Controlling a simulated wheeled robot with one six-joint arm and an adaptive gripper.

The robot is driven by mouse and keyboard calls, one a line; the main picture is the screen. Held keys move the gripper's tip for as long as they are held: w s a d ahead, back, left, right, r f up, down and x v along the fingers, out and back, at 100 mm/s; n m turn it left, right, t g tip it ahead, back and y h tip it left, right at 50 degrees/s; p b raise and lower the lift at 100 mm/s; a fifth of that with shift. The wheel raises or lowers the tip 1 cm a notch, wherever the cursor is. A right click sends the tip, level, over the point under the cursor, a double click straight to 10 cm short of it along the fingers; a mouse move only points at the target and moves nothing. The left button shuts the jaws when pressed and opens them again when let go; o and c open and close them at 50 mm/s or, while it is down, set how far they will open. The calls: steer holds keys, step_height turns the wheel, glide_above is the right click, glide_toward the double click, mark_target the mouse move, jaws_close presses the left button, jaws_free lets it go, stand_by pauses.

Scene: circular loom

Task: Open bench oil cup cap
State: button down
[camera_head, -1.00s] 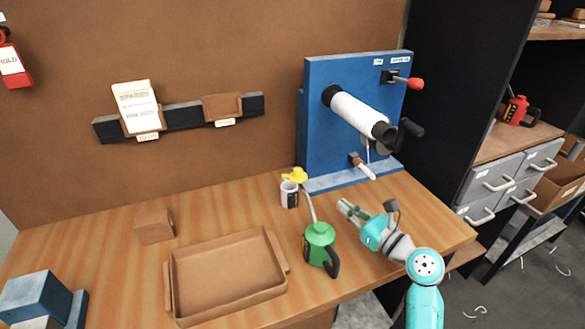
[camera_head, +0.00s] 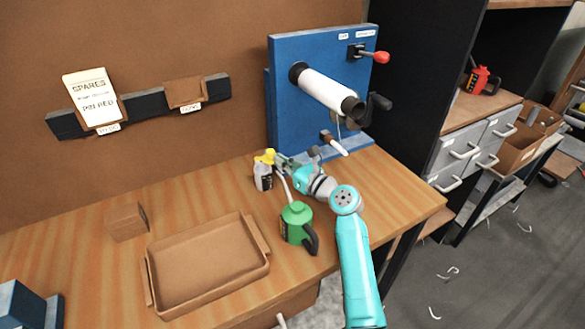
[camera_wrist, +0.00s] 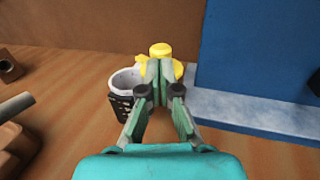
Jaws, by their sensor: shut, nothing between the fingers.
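The bench oil cup (camera_head: 263,179) is a small pale cup with a dark label, standing on the bench near the blue panel. Its yellow cap (camera_head: 266,157) sits at the upper rim. In the wrist view the cup (camera_wrist: 124,83) shows a pale round mouth uncovered, with the yellow cap (camera_wrist: 160,50) raised at its right far side. My gripper (camera_head: 281,160) is shut and empty, right beside the cap. In the wrist view my fingertips (camera_wrist: 158,66) overlap the cap and hide part of it; I cannot tell whether they touch it.
A green oil can (camera_head: 297,224) with a long spout stands close in front of the cup, near my arm. A brown tray (camera_head: 150,285) lies to the left. The blue panel (camera_head: 290,120) with a white roller (camera_head: 325,90) rises behind. A brown block (camera_head: 126,221) sits at left.

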steer(key=shift+w+a, duration=0.3)
steer(key=shift+a, duration=0.05)
stand_by(0.3)
steer(key=shift+w+d+n+g+y, duration=0.1)
steer(key=shift+w+n+g+y, duration=0.1)
steer(key=shift+n+g+y, duration=0.15)
